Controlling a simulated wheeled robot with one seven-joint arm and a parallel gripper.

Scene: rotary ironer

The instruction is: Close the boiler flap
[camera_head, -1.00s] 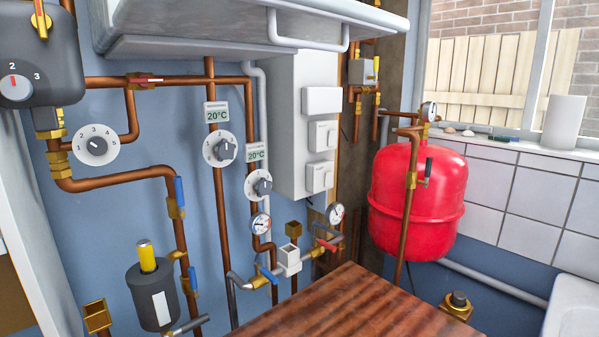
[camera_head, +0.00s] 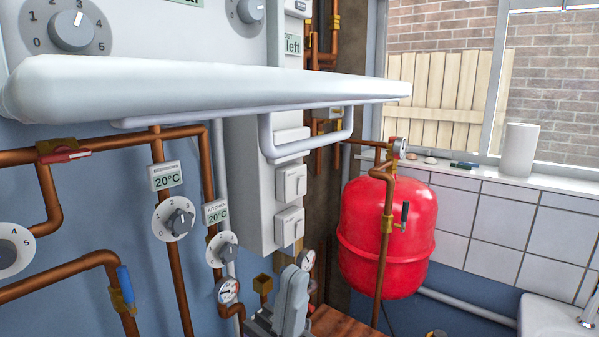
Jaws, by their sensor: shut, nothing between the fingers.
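The boiler flap (camera_head: 210,88) is a long white panel standing out from the boiler front, roughly level and open. I see it almost edge-on across the upper left of the head view. Its pale bar handle (camera_head: 310,146) hangs below the underside, towards the right end. The boiler front (camera_head: 150,35) with its dials shows above the flap. My gripper (camera_head: 294,278) is grey, points upward at the bottom middle, and is shut and empty. In the picture it is below the handle and apart from it. My arm below it is mostly cut off.
Copper pipes (camera_head: 170,240) with dials and valves line the blue wall below the flap. A white switch box (camera_head: 255,190) is behind the handle. A red tank (camera_head: 365,235) hangs at the right. A brown wooden top (camera_head: 335,322) lies low behind my gripper.

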